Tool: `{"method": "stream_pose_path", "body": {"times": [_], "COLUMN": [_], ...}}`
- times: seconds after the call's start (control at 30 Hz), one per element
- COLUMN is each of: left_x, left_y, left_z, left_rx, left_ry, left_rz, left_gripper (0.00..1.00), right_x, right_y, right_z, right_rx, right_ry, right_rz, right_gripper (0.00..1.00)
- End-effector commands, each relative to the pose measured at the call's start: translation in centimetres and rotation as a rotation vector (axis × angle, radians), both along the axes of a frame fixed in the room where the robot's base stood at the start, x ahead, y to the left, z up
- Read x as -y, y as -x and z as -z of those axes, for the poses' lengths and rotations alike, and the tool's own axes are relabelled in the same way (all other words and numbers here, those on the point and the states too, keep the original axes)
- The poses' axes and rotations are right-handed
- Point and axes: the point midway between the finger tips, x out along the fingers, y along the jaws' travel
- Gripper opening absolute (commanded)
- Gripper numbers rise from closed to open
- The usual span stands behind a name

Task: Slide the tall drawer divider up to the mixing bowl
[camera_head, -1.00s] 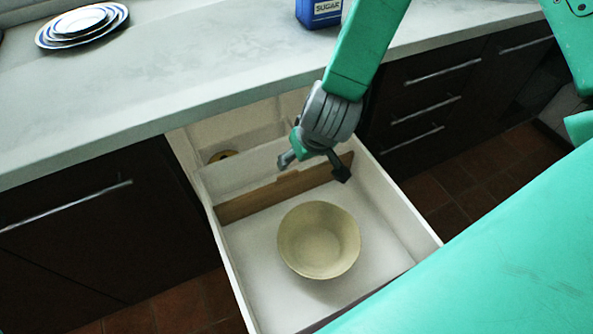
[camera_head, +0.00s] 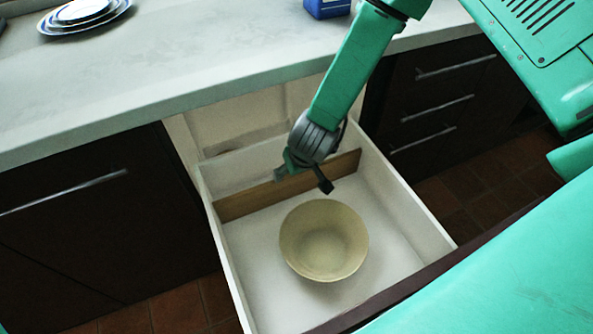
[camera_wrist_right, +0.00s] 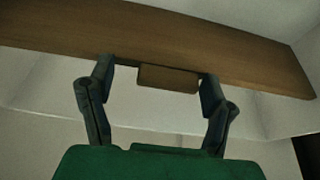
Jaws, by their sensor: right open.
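The tall drawer divider (camera_head: 242,203) is a brown wooden board standing across the open drawer. It also fills the top of the right wrist view (camera_wrist_right: 230,45), with a small block-like tab (camera_wrist_right: 168,79) on it. The pale yellow mixing bowl (camera_head: 323,240) sits on the drawer floor in front of the divider, with a narrow gap between them. My right gripper (camera_head: 302,182) is low in the drawer at the divider. In the wrist view its open fingers (camera_wrist_right: 156,75) lie on either side of the tab; contact is unclear. My left gripper is out of view.
The white drawer (camera_head: 230,280) has walls around the bowl and divider, and a white partition (camera_head: 235,172) stands behind. The counter (camera_head: 180,70) above holds stacked plates (camera_head: 85,14) and a blue container (camera_head: 327,8). Drawer floor right of the bowl is bare.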

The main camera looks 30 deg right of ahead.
Motion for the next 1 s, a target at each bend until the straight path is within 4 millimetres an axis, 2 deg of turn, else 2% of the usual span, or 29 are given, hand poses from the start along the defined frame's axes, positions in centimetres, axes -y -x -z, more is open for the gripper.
{"method": "stream_pose_path", "body": {"times": [0.2,0.27,0.4,0.43,0.67,0.9,1.0], "left_x": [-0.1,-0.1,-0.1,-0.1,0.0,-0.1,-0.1], "left_y": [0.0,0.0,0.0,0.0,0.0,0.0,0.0], "left_z": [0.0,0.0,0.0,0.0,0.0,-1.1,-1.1], "left_rx": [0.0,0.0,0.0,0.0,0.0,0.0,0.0], "left_ry": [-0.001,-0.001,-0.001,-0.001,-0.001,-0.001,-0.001], "left_rz": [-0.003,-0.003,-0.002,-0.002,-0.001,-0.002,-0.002], "left_gripper": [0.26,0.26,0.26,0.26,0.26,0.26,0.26], "right_x": [0.0,0.2,0.3,0.3,0.3,0.1,0.0], "right_y": [0.0,0.0,0.0,0.0,0.2,3.3,3.5], "right_z": [0.0,0.1,0.2,0.3,0.4,0.4,0.4], "right_rx": [0.001,0.001,-0.001,-0.002,-0.007,-0.013,-0.009], "right_ry": [-0.003,-0.006,-0.015,-0.016,-0.004,-0.005,-0.009], "right_rz": [-0.002,-0.003,-0.005,-0.006,-0.002,-0.004,-0.003], "right_gripper": [0.72,0.55,0.06,0.0,0.0,0.0,0.0]}}
